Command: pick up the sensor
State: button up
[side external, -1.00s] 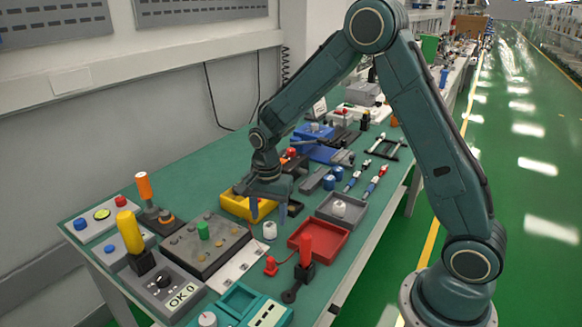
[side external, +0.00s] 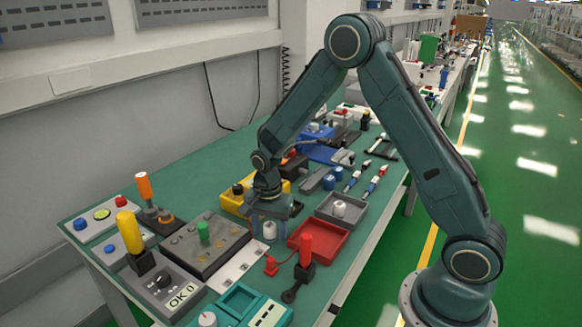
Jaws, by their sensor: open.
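A small white rounded piece (side external: 270,230), which may be the sensor, stands on the green bench top between the dark control box and the red tray. A similar white piece (side external: 339,208) sits in a grey tray to the right. I cannot tell for certain which one is the sensor. My gripper (side external: 268,224) points down and is open, with its fingers low at either side of the first white piece in the picture. Whether the fingers touch it is too small to tell.
A red tray (side external: 343,236) and an upright red-handled lever (side external: 305,250) stand close on the right. The dark control box (side external: 190,258) with a green knob is on the left. A yellow tray (side external: 229,203) lies behind my gripper. Little room is free around it.

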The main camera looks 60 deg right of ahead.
aim_at(270, 224)
jog(key=c, duration=1.1)
jog(key=shift+o, duration=0.2)
jog(key=shift+r, duration=0.15)
notch_tip(270, 224, up, 20)
dwell(0.5)
jog(key=d+f+n, duration=0.1)
jog(key=f+n, duration=0.3)
jog(key=f, duration=0.1)
jog(key=d+f+n, duration=0.1)
jog(key=f+n, duration=0.3)
jog(key=f, duration=0.2)
jog(key=s+d+f+n, duration=0.1)
jog(key=d+f+n, duration=0.1)
jog(key=f+n, duration=0.3)
jog(key=shift+s+d+f, duration=0.1)
jog(key=shift+f, duration=0.15)
jog(key=shift+s+d+f+n, duration=0.15)
jog(key=shift+f+n, duration=0.35)
jog(key=shift+f, duration=0.05)
jog(key=shift+s+d+f+n, duration=0.1)
jog(key=shift+s+f+n, duration=0.05)
jog(key=shift+f+n, duration=0.35)
